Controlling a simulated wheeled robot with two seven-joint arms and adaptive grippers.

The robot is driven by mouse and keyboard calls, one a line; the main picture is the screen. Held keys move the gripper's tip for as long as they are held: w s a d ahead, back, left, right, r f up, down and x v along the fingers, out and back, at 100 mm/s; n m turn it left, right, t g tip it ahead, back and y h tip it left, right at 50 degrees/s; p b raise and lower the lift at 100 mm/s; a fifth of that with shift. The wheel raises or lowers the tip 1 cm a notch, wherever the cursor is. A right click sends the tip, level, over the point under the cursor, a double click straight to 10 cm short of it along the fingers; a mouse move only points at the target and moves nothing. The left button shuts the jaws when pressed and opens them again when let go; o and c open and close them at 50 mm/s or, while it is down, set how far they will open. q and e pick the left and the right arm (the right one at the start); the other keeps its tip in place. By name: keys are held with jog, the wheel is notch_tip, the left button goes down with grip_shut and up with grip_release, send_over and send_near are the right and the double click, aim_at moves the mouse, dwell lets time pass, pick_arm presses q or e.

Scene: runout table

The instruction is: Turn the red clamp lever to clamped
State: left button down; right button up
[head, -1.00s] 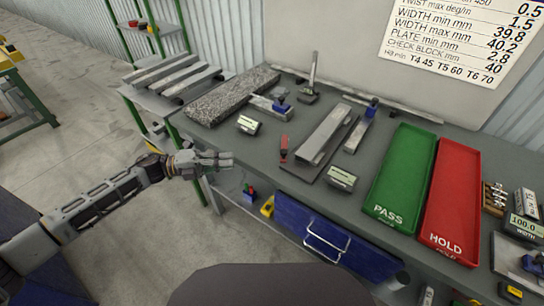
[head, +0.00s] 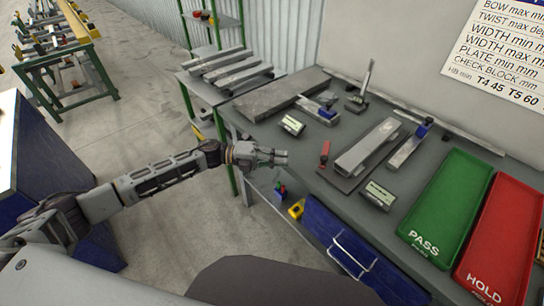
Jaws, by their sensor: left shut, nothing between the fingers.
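The red clamp lever (head: 325,149) stands on the table, just left of a grey metal bar (head: 367,146) lying on a dark plate. My left gripper (head: 283,157) is shut and empty at the table's front left edge. It is to the left of the red lever and apart from it. Its arm reaches in from the left. The lever's pivot is too small to make out clearly. My right gripper does not show.
A small display box (head: 292,125) stands behind my left gripper, and another (head: 379,194) sits in front of the bar. A stone slab (head: 282,94) lies at the back. The green PASS tray (head: 455,205) and red HOLD tray (head: 503,240) are at right.

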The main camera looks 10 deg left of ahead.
pick_arm(q)
jog(key=d, duration=0.3)
jog(key=d+p, duration=0.1)
jog(key=d, duration=0.2)
jog(key=w+d+p, duration=0.1)
jog(key=d, duration=0.2)
jog(key=shift+d, duration=0.15)
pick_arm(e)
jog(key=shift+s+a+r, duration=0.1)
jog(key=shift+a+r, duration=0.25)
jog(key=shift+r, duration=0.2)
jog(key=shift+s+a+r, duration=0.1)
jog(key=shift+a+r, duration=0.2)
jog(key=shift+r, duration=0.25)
pick_arm(q)
jog(key=shift+d, duration=0.2)
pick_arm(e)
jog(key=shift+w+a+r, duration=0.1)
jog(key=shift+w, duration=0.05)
pick_arm(q)
jog(key=shift+s+d+n+t, duration=0.15)
jog(key=shift+n+t, duration=0.15)
jog(key=shift+t, duration=0.2)
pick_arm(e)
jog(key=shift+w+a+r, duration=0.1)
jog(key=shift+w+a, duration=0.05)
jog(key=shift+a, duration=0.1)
